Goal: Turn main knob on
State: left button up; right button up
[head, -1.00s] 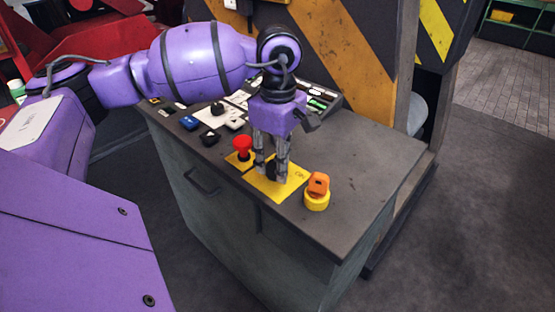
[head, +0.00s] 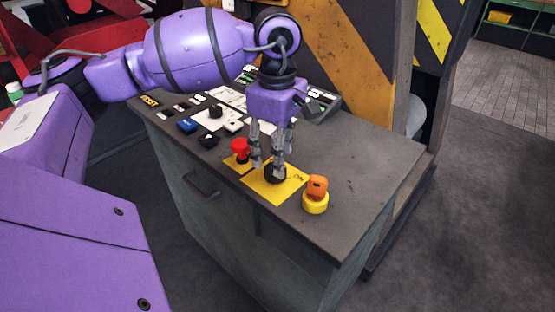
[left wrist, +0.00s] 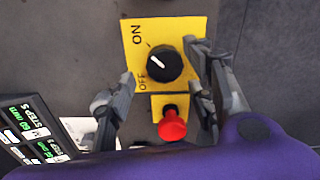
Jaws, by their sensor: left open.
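The main knob (head: 275,174) is round and black, on a yellow plate (head: 283,192) marked ON and OFF on the console top. In the left wrist view the knob (left wrist: 165,63) shows a white pointer line slanting to the upper left; which mark it is set to is hard to tell. My left gripper (head: 267,167) is open, pointing down just above the knob. In the left wrist view its fingers (left wrist: 157,72) are spread to either side of the knob, with nothing held. Whether a fingertip touches the knob cannot be told. My right gripper is not in view.
A red mushroom button (head: 241,148) stands close beside the fingers. An orange key-like switch on a yellow base (head: 315,205) stands right of the plate. Several buttons and a display panel lie behind. The right part of the console top (head: 375,165) is clear.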

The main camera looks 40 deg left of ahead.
pick_arm(q)
notch_tip(320, 180, up, 9)
dwell(0.3)
dwell(0.5)
